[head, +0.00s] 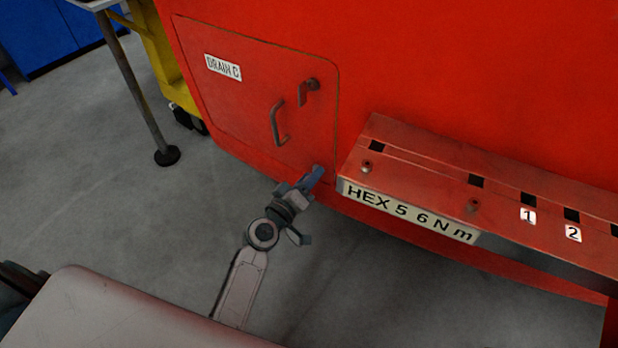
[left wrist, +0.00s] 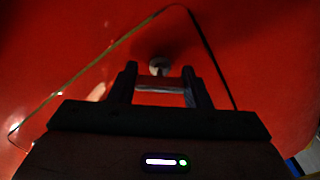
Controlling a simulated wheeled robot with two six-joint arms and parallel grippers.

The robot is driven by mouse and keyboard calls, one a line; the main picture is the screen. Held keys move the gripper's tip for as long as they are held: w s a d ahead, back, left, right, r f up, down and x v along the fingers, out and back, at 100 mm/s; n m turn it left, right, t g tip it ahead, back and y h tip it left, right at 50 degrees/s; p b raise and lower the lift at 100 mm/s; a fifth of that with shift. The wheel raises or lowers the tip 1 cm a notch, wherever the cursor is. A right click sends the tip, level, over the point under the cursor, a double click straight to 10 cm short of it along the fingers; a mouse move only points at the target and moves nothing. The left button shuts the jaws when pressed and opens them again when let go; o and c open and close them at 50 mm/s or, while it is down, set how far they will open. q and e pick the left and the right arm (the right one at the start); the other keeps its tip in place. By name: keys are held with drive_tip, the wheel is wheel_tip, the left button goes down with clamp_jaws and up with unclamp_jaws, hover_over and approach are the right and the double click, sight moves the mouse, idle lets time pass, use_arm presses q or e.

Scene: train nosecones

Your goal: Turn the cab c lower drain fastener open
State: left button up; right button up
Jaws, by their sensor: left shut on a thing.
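The red drain hatch (head: 215,105) is closed in the cab's side and carries a "DRAIN C" label (head: 223,67). My left gripper (head: 318,171) reaches the hatch's lower right corner in the head view. There the gripper covers the lower drain fastener. In the left wrist view the lower drain fastener (left wrist: 157,63) is a small pale round piece near the hatch corner, at the fingertips of my left gripper (left wrist: 160,74). The gripper is shut on it. The fastener's turn angle cannot be told. My right gripper is not in view.
An upper latch (head: 312,85) and a bent handle (head: 277,122) stick out of the hatch. A red tool shelf (head: 420,165) labelled "HEX 5 6 N m" juts out close to the right of my left gripper. A table leg (head: 137,85) stands at the upper left. Grey floor is clear below.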

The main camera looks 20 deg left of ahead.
use_arm(q)
drive_tip(key=n, duration=0.3)
drive_tip(key=n+p, duration=0.1)
drive_tip(key=n, duration=0.1)
drive_tip(key=shift+n, duration=1.4)
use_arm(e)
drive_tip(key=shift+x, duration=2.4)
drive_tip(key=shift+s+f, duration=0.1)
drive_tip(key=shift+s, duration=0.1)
use_arm(q)
drive_tip(key=o, duration=1)
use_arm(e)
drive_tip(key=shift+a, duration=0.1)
use_arm(q)
drive_tip(key=shift+s, duration=0.1)
